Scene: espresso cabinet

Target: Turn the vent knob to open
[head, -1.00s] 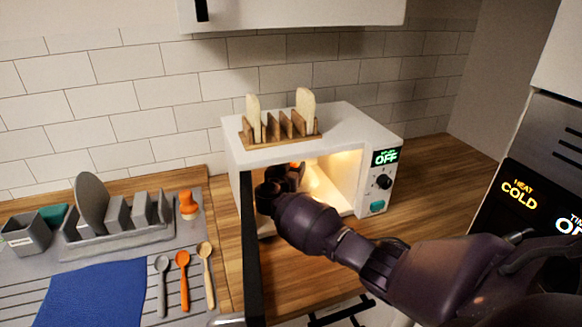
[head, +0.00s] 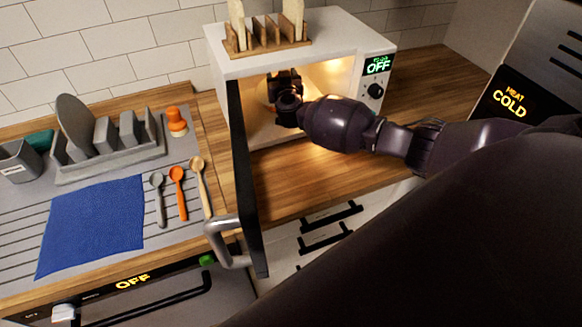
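I see no knob marked as a vent. A black knob (head: 376,90) is on the white microwave's front panel, below a green display reading OFF. The microwave (head: 345,40) has its dark door (head: 250,180) swung open towards me, and its inside is lit. My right arm comes in from the right. Its dark gripper (head: 284,86) is inside the lit opening, towards the left, apart from the black knob. The fingers are dark and small there, so I cannot tell whether they are open or hold anything. My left gripper is not in view.
A wooden rack (head: 266,36) with bread slices stands on the microwave. Left are a dish rack (head: 110,150), spoons (head: 178,190) and a blue cloth (head: 92,225). The open door's handle (head: 222,243) juts out front left.

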